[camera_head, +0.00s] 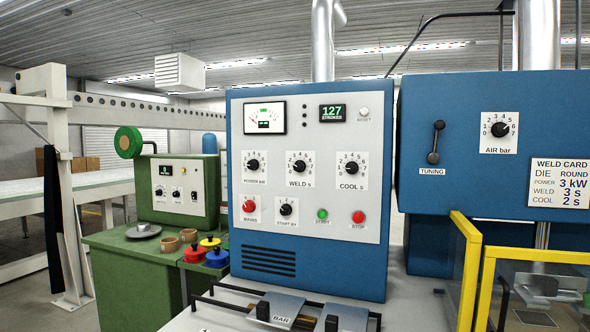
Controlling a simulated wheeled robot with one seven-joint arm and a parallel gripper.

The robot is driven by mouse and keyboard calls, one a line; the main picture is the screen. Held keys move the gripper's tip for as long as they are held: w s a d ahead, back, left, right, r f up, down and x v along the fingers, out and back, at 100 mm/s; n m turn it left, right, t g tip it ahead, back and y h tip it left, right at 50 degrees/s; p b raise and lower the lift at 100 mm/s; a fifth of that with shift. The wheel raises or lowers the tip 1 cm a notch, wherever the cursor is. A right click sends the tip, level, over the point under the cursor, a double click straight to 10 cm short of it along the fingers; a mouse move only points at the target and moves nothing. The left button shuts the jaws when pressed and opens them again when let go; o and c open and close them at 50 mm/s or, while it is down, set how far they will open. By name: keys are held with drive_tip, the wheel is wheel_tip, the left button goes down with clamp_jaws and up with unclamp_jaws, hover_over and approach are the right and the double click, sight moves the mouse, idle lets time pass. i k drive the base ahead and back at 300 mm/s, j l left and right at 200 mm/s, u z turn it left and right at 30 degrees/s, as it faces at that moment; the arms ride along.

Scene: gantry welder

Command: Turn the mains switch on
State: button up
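The mains switch (249,206) is a red rotary knob on a white plate labelled MAINS. It sits at the lower left of the white control panel on the blue welder cabinet (310,270). Its exact pointer position is too small to tell. Above it is a black power knob (253,165), and to its right is a black START BY knob (285,209). My gripper is not in view.
Green START (322,214) and red STOP (358,217) buttons are to the right. Black rails with a plate marked BAR (283,308) lie below the panel. Yellow guard frames (467,265) stand at right. A green bench (135,250) with small items is at left.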

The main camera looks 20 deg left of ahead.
sight(250, 205)
drive_tip(key=i+j+u, duration=0.2)
drive_tip(key=i+j, duration=0.3)
drive_tip(key=j, duration=0.3)
drive_tip(key=i+j+u, duration=0.15)
drive_tip(key=i+j, duration=0.35)
drive_tip(key=j, duration=0.25)
drive_tip(key=i+j+u, duration=0.2)
drive_tip(key=i+j, duration=0.4)
drive_tip(key=j, duration=0.1)
